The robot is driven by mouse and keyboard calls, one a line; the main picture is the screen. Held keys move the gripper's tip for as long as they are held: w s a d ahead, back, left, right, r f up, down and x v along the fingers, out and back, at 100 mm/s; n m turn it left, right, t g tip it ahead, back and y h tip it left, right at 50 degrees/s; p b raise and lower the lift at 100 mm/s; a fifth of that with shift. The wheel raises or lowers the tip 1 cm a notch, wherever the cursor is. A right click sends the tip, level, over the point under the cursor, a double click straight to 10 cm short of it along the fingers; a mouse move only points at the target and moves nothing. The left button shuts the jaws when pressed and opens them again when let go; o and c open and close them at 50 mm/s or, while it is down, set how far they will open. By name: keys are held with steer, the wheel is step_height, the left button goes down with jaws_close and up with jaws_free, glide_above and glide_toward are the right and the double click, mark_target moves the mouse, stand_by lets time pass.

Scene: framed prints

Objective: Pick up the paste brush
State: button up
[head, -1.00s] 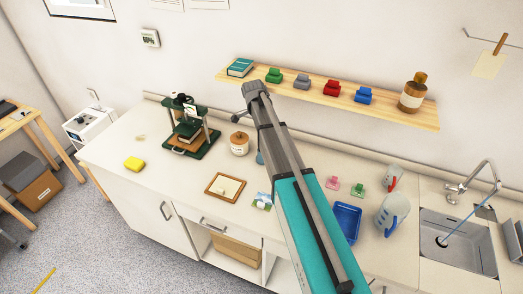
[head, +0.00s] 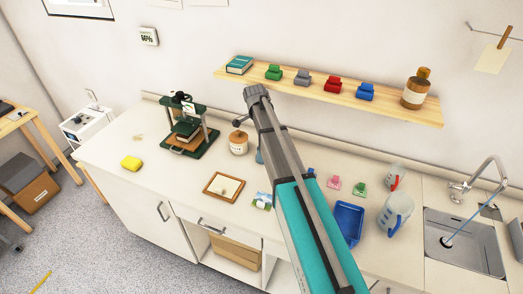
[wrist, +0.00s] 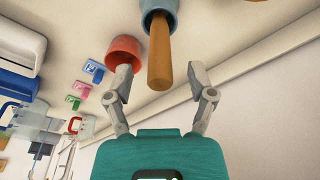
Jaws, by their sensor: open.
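In the wrist view a plain wooden handle (wrist: 160,62), which looks like the paste brush, stands out of a blue-grey pot (wrist: 175,5) cut off by the top edge. My gripper (wrist: 161,71) is open, with one finger on each side of the handle's end and a gap to each finger. The left fingertip is close to a red cup-shaped thing (wrist: 124,50); I cannot tell if they touch. In the head view my arm hides the gripper and the brush; only a sliver of blue (head: 259,156) shows beside the arm.
A lidded jar (head: 238,145), a green press (head: 186,131) and a framed board (head: 223,187) stand left of my arm. A blue tray (head: 348,222), pitchers (head: 395,212) and a sink (head: 463,243) are to the right. A shelf (head: 320,94) runs above.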

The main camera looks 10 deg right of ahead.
steer(key=shift+d+f+b, duration=0.15)
steer(key=shift+f+b, duration=0.6)
steer(key=shift+f, duration=0.3)
steer(key=shift+w, duration=0.1)
jaws_close()
